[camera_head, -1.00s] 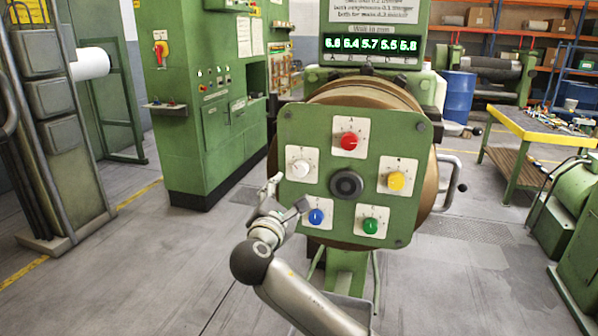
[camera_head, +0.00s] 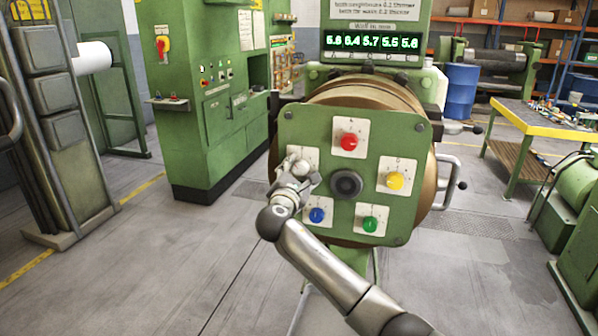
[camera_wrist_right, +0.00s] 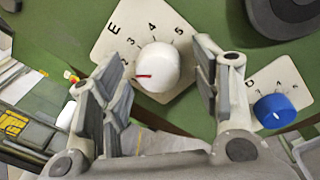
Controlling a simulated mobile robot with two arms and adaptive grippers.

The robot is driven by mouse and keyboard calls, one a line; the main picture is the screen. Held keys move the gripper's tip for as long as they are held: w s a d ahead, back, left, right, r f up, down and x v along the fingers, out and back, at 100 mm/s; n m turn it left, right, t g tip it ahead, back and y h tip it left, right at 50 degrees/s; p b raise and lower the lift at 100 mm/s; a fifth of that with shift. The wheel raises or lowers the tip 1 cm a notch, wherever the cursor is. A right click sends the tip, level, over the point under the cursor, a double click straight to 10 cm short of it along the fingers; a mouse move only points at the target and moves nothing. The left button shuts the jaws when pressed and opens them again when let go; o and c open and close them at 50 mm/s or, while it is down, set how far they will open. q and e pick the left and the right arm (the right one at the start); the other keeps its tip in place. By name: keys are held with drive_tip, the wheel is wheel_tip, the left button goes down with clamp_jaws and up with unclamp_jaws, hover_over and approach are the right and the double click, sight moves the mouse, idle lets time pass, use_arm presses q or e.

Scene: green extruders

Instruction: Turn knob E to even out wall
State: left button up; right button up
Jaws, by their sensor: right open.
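Knob E is a white knob (camera_wrist_right: 158,67) on a white dial plate marked E with printed numbers, on the green panel (camera_head: 300,130). Its red pointer line points left in the wrist view. In the head view its plate (camera_head: 310,153) shows, while the knob is mostly hidden by my right gripper (camera_head: 297,178). In the wrist view my right gripper (camera_wrist_right: 155,75) is open, one finger at each side of knob E, with gaps visible. The green digital display (camera_head: 372,42) above shows several values, mostly between 5 and 6.5. My left gripper is not in view.
The panel also carries a red knob (camera_head: 348,142), a yellow knob (camera_head: 394,181), a green knob (camera_head: 370,224), a blue knob (camera_head: 317,215) and a black centre hub (camera_head: 346,184). The blue knob lies close to my right finger. A worktable (camera_head: 530,122) stands at right.

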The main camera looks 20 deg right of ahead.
drive_tip(key=c, duration=1)
drive_tip(key=shift+f+m+b, duration=0.25)
drive_tip(key=shift+m+b, duration=0.45)
drive_tip(key=shift+b, duration=0.3)
drive_tip(key=shift+c, duration=0.2)
drive_tip(key=shift+m+b, duration=1.2)
drive_tip(key=shift+b, duration=0.05)
drive_tip(key=m+b, duration=0.2)
drive_tip(key=shift+m+b, duration=0.4)
drive_tip(key=shift+r+m+h+b, duration=0.1)
drive_tip(key=shift+m+h+b, duration=0.2)
drive_tip(key=shift+m+b, duration=0.4)
